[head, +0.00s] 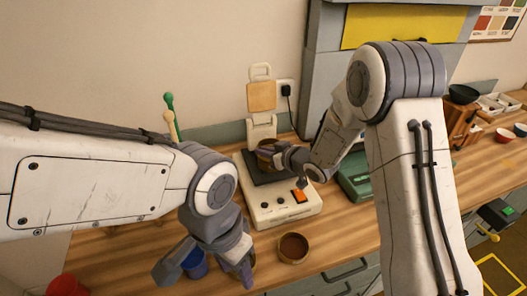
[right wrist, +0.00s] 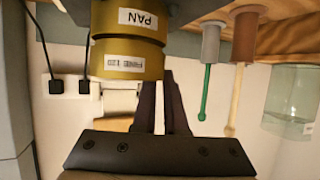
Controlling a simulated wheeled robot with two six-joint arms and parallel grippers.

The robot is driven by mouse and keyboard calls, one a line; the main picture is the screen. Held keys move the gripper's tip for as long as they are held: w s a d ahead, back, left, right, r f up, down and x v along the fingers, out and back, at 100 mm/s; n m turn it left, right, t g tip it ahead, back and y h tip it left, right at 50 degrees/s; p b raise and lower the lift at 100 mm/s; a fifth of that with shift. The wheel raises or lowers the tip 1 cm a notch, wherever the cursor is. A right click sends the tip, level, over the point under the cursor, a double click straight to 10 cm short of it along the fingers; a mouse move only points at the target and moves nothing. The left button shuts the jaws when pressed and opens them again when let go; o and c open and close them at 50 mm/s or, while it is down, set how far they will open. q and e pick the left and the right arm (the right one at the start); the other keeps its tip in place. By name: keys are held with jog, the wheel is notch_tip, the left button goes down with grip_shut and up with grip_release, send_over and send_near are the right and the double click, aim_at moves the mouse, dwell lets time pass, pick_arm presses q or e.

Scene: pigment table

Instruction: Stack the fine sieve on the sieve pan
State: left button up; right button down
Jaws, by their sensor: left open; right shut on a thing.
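The brass fine sieve (right wrist: 124,63), labelled FINE 120, and the sieve pan (right wrist: 130,22), labelled PAN, line up one against the other in the right wrist view, which looks upside down. Their rims appear to meet, with the sieve on the pan's upper side. In the head view the brass stack (head: 266,153) is over the dark plate of a white machine, partly hidden by my right gripper (head: 282,157). My right gripper is shut on the fine sieve, its dark fingers (right wrist: 165,105) beside it. My left gripper (head: 207,270) is open and empty above the table's front left.
The white machine (head: 278,208) has an orange switch. A brass round dish (head: 293,248) with brown inside stands in front of it. A blue cup (head: 196,264) is below my left gripper, and a red cup (head: 67,286) is farther left. A green case (head: 356,178) is to the right.

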jog(key=shift+f+b, duration=0.45)
dwell(0.5)
jog(key=c, duration=1.2)
grip_release()
jog(key=shift+c, duration=0.2)
jog(key=p+v, duration=0.3)
jog(key=v, duration=0.8)
jog(key=shift+a, duration=0.1)
